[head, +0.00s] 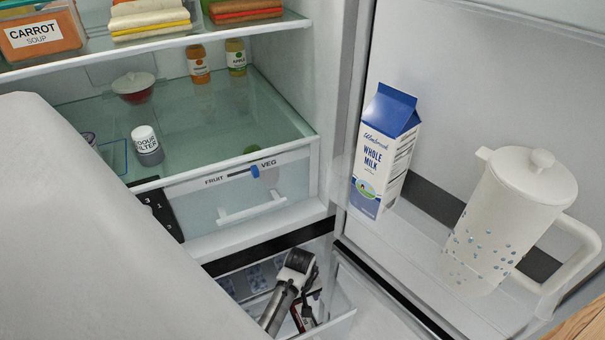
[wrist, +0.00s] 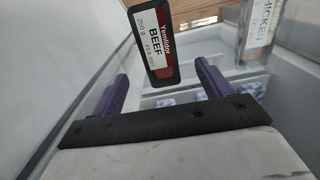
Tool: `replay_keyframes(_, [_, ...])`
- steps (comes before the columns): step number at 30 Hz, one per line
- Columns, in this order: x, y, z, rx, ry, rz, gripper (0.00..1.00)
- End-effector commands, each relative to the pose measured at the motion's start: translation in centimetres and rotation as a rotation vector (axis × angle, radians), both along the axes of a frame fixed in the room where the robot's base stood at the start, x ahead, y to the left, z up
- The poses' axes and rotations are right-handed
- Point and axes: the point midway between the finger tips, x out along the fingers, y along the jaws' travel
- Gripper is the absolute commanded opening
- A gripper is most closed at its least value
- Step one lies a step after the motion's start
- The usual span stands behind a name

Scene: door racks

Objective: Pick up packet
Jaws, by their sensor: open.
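A dark packet with a red band and a white label reading BEEF (wrist: 152,42) stands slightly tilted in the wrist view. My gripper (wrist: 162,72) is open, with its two purple fingers apart. The beef packet's lower end shows in the gap between the fingertips, and I see no finger touching it. A second packet, with a label ending in HICKEN (wrist: 262,28), stands at the upper right, beyond the right finger. In the head view a dark and red packet (head: 306,316) shows in the lower drawer, partly hidden; its label cannot be read. My gripper's fingers cannot be made out there.
The freezer drawer (head: 338,322) is pulled out, with blue-and-white patterned items inside. The open door at right holds a milk carton (head: 386,150) and a white jug (head: 508,215). Above are the fruit and veg drawer (head: 240,187) and shelves with jars.

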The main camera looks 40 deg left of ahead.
Motion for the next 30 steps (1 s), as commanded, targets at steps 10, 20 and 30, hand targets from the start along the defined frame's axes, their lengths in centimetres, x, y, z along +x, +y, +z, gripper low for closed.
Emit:
replay_keyframes(10, [0.1,-0.1,-3.4,-0.002,0.001,-0.001,0.78])
replay_keyframes(20, [0.2,-0.1,-7.5,-0.002,0.003,-0.002,0.78])
replay_keyframes(30, [0.2,0.0,-8.2,-0.001,0.000,0.000,0.77])
